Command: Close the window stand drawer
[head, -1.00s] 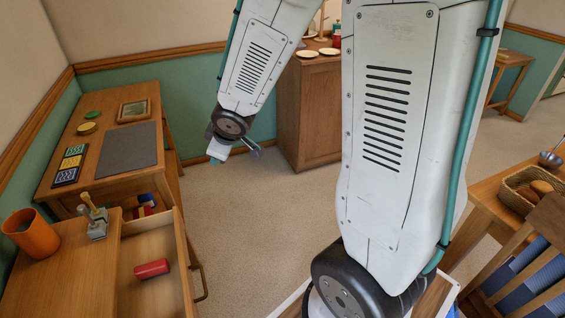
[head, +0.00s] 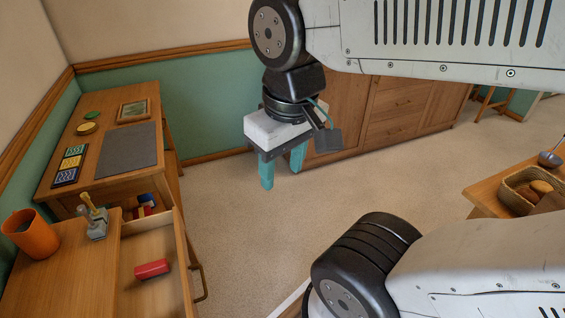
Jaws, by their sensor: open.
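The window stand (head: 72,275) is a wooden piece at the lower left. Its drawer (head: 187,262) is pulled open toward the right, with a dark metal handle (head: 203,283) on the front panel. A red cylinder (head: 152,268) lies inside the drawer. My gripper (head: 282,175) hangs in the air right of and above the drawer, fingers pointing down. Its two teal fingers are apart and nothing shows between them. It does not appear to touch the drawer. The drawer's near end is cut off by the picture's lower edge.
On the stand are an orange cup (head: 31,236) and a small grey-and-yellow figure (head: 95,220). A desk (head: 77,139) stands behind it. A wooden cabinet (head: 400,115) is at the back, and a table with a basket (head: 530,190) at right. Carpet right of the drawer is clear.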

